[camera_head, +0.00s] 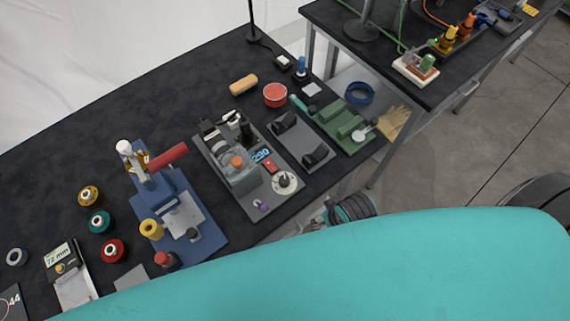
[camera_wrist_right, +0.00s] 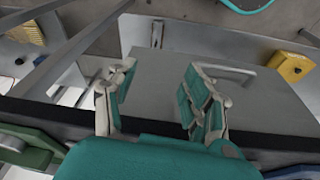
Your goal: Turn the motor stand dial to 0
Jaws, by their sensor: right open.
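The grey motor stand (camera_head: 243,205) is on the black bench in the head view, with a blue-lit number display (camera_head: 262,155) that seems to read 290. A round white dial (camera_head: 284,183) sits at its front right corner, beside a red switch (camera_head: 269,167) and a purple knob (camera_head: 262,206). My right gripper (camera_head: 345,208) is partly hidden behind my teal arm, off the bench's front edge and right of the dial, not touching it. In the right wrist view the gripper (camera_wrist_right: 157,85) is open and empty. My left gripper is not in view.
A dark grey fixture (camera_head: 302,142) and a green fixture (camera_head: 343,126) stand right of the motor stand. A blue press (camera_head: 170,225) stands to its left. Colored spools, such as the teal one (camera_head: 99,221), lie farther left. The back left of the bench is clear.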

